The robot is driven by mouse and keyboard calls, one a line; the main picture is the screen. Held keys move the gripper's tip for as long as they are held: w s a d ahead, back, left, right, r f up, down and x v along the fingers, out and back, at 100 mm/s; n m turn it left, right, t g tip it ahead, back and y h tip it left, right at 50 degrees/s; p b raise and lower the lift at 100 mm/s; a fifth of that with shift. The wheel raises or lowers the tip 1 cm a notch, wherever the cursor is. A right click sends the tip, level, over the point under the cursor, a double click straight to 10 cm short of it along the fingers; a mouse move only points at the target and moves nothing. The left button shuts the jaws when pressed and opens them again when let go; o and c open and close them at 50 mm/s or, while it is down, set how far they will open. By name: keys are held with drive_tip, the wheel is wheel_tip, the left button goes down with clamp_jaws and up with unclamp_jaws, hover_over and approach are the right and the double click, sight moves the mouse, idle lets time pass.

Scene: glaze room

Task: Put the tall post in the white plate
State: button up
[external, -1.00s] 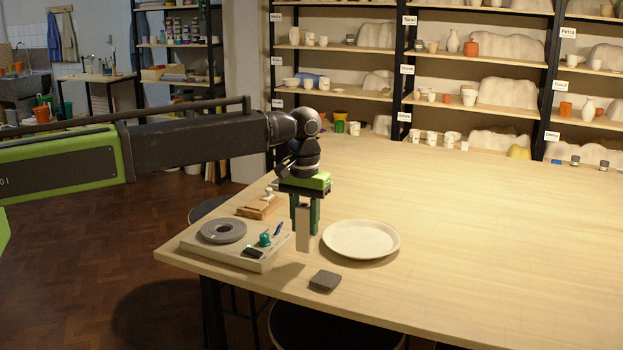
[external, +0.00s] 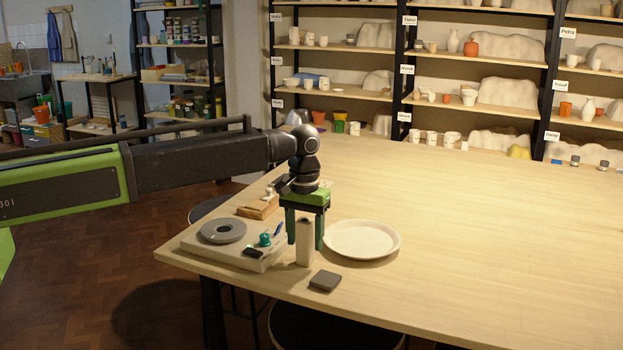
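The tall post (external: 305,245) is a pale, slim upright block. It appears to stand on the table, just left of the white plate and outside it. The white plate (external: 362,252) is round, shallow and empty. My gripper (external: 306,244) points straight down over the post. Its two dark green fingers are spread to either side of the post, and a gap shows between each finger and the post. The post's upper end shows between the fingers, below the green gripper body.
A dark grey square (external: 325,281) lies in front. The table (external: 490,240) is clear to the right.

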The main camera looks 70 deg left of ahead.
drive_tip(key=shift+r, duration=0.1)
wheel_tip(320, 180, up, 18)
drive_tip(key=f+p, duration=0.1)
drive_tip(key=p, duration=1.7)
drive_tip(key=s+d+m, duration=0.4)
drive_tip(key=s+d, duration=0.1)
drive_tip(key=s, duration=0.7)
drive_tip(key=s+d+m, duration=0.5)
drive_tip(key=s+d, duration=0.1)
drive_tip(key=s, duration=0.5)
drive_tip(key=shift+s+b, duration=0.3)
drive_tip(key=shift+s, duration=0.1)
drive_tip(key=shift+o, duration=0.5)
drive_tip(key=shift+w+r, duration=0.1)
drive_tip(key=shift+a, duration=0.1)
drive_tip(key=shift+m, duration=0.3)
